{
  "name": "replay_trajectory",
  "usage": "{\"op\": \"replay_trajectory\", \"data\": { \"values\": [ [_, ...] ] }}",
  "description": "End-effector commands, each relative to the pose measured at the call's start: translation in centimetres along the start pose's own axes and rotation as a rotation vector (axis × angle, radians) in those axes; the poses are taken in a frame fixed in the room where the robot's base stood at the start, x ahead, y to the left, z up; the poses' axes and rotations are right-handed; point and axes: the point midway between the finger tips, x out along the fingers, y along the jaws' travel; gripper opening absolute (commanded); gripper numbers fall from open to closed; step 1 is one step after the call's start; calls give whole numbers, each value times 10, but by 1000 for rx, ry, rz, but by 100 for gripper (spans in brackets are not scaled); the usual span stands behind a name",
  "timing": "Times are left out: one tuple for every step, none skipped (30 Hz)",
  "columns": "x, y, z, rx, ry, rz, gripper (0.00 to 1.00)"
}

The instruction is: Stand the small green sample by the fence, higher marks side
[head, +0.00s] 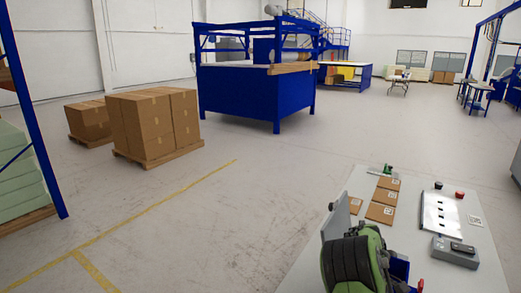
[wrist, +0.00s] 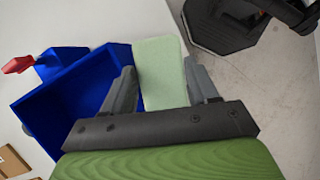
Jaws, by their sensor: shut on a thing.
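The small green sample (wrist: 160,62) is a pale green block in the wrist view. My gripper (wrist: 160,80) is shut on it, with one grey finger on each side. The sample's far end sticks out beyond the fingertips, over or beside a blue bin. In the head view my arm hides the gripper and the sample. A white plate with several dark marks (head: 440,215) lies on the right part of the table (head: 345,283). I cannot tell for sure which part is the fence.
The blue bin (wrist: 62,98), with a red part (wrist: 18,64) beside it, is left of the sample. Several brown cardboard pieces (head: 380,213) lie on the table. A grey device (head: 455,252) stands at the right front, and a red button (head: 459,195) at the back.

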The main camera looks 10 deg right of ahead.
Motion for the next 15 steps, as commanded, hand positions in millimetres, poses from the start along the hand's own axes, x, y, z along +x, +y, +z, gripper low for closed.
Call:
{"op": "replay_trajectory", "data": {
  "values": [
    [3,-13,-12,29,0,-16,31],
    [4,-22,-19,51,0,-27,31],
    [6,-32,-28,84,-1,-39,31],
    [9,-41,-36,110,0,-51,31],
    [10,-50,-44,136,-1,-62,31],
    [13,-62,-54,171,0,-77,31],
    [15,-71,-62,198,-1,-88,31],
    [17,-80,-69,225,-1,-99,31],
    [19,-91,-79,259,-1,-114,31],
    [21,-99,-86,284,-2,-124,31],
    [22,-106,-92,308,-1,-133,31],
    [24,-117,-101,338,-1,-146,31],
    [26,-124,-107,360,-1,-154,31],
    [27,-130,-113,380,-2,-162,31],
    [29,-139,-120,406,-2,-173,31]
  ]
}}
